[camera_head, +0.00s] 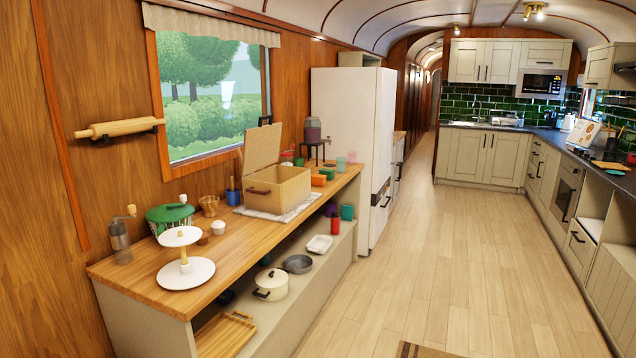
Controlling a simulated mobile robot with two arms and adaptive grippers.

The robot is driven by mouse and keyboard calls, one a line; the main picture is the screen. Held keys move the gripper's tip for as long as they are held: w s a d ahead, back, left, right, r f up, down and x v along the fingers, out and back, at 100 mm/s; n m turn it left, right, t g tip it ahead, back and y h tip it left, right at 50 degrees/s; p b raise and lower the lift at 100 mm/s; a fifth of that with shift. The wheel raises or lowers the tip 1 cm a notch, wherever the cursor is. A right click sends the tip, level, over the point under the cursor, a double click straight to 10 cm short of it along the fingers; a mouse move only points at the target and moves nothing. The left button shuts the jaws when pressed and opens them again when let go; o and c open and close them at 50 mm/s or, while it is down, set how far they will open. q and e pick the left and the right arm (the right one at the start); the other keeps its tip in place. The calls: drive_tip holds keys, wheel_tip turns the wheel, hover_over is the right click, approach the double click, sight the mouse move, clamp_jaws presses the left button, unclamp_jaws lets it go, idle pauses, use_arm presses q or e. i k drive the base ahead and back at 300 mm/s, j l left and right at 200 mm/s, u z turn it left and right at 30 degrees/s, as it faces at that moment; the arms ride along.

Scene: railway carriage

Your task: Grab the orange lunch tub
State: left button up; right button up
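A small orange box (319,180), which looks like the lunch tub, sits on the wooden counter (232,240) just right of an open tan box. Neither of my grippers shows in the head view.
The tan box (285,192), lid raised, stands on a cloth beside the orange box. A drink dispenser (313,132) and cups (341,164) stand behind. A tiered stand (186,272) and green colander (170,216) are nearer. The floor (440,270) right of the counter is clear.

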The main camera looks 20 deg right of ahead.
sight(319, 180)
drive_tip(key=i+l+z, duration=1.05)
drive_tip(key=i, duration=0.2)
drive_tip(key=i+z, duration=0.4)
drive_tip(key=i+l, duration=0.1)
drive_tip(key=i, duration=1.9)
